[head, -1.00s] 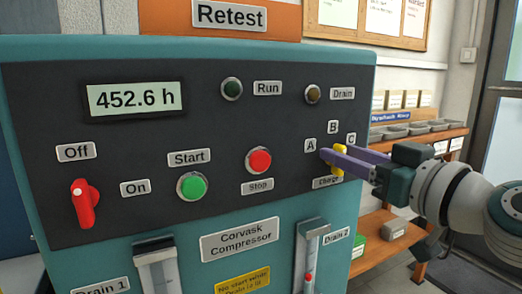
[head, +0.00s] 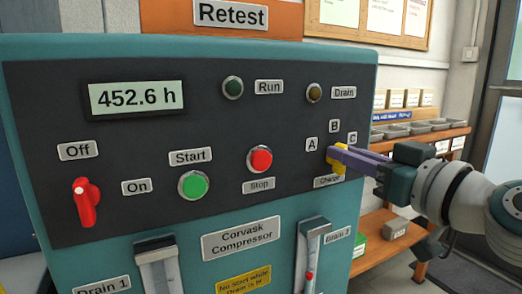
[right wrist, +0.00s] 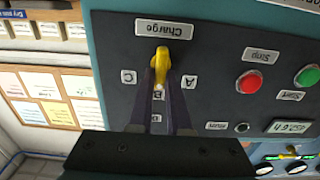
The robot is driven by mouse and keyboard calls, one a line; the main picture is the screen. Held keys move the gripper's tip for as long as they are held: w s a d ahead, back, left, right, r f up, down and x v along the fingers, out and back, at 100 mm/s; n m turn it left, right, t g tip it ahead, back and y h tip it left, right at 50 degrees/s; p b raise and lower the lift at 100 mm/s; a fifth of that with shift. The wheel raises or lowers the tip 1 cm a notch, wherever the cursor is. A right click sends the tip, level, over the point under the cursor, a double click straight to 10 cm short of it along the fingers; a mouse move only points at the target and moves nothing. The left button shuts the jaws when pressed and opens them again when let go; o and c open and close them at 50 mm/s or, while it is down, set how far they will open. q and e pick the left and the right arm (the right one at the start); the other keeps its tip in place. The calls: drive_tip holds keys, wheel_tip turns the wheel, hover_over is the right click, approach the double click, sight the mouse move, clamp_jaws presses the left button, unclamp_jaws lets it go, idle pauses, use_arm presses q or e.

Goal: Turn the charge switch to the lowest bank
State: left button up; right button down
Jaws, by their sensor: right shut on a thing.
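The yellow charge switch (head: 338,161) is at the right of the dark panel, above the Charge label (head: 328,182). Labels A (head: 312,144), B (head: 334,127) and C (head: 352,138) are arranged around it. My right gripper (head: 333,155) has purple fingers and is shut on the switch. In the right wrist view, upside down, the switch (right wrist: 164,60) shows at the tips of the fingers (right wrist: 160,77). It seems to point roughly at B, but the fingers hide part of it. My left gripper is in neither view.
The panel holds a red stop button (head: 260,159), a green start button (head: 193,185) and a red Off/On switch (head: 86,202). A drain slider (head: 310,262) is below the switch. Gauges (right wrist: 298,168) show at the right wrist view's lower right. A shelf (head: 385,235) stands behind.

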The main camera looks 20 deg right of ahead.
drive_tip(key=shift+m, duration=0.3)
drive_tip(key=m, duration=0.7)
drive_tip(key=d+m+p, duration=0.1)
drive_tip(key=m, duration=0.3)
drive_tip(key=shift+f, duration=0.25)
drive_tip(key=shift+m, duration=0.3)
drive_tip(key=c, duration=0.9)
unclamp_jaws()
drive_tip(key=shift+o, duration=0.2)
